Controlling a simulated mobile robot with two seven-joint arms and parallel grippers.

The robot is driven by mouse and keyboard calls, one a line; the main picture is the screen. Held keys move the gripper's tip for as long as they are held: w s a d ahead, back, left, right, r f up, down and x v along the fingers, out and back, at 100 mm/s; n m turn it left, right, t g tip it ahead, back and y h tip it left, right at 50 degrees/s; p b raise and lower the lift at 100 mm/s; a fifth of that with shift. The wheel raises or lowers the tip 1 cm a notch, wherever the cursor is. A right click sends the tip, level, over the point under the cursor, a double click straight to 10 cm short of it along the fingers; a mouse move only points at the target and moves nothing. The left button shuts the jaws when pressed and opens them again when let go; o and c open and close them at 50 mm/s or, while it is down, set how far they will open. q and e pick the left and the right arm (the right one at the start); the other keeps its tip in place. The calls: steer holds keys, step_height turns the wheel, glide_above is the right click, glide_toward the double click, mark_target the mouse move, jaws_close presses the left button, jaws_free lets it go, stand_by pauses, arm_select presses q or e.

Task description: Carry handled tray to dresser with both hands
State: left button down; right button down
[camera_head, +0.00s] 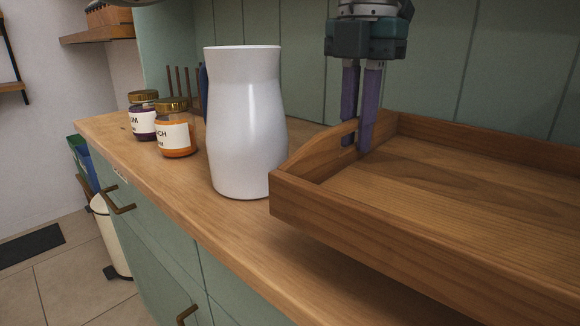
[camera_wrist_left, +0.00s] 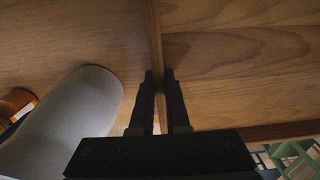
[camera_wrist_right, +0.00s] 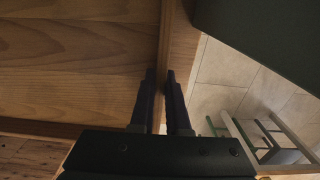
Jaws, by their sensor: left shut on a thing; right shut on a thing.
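The wooden handled tray (camera_head: 460,190) is at the right of the head view, over the wooden counter, its right part cut off by the frame. My left gripper (camera_head: 358,148) comes down from above and is shut on the tray's left end wall at the handle. The left wrist view shows the fingers (camera_wrist_left: 160,75) on either side of that wall. In the right wrist view my right gripper (camera_wrist_right: 160,75) is shut on the opposite end wall of the tray (camera_wrist_right: 80,60). The right gripper is outside the head view. The tray looks empty where visible. The dresser cannot be identified.
Two labelled jars (camera_head: 174,130) stand farther left. A green panelled wall (camera_head: 480,60) is behind. A bin (camera_head: 110,235) stands on the floor at left.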

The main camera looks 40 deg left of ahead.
arm_select(q)
steer(key=shift+s, duration=0.1)
arm_select(e)
steer(key=shift+s, duration=0.1)
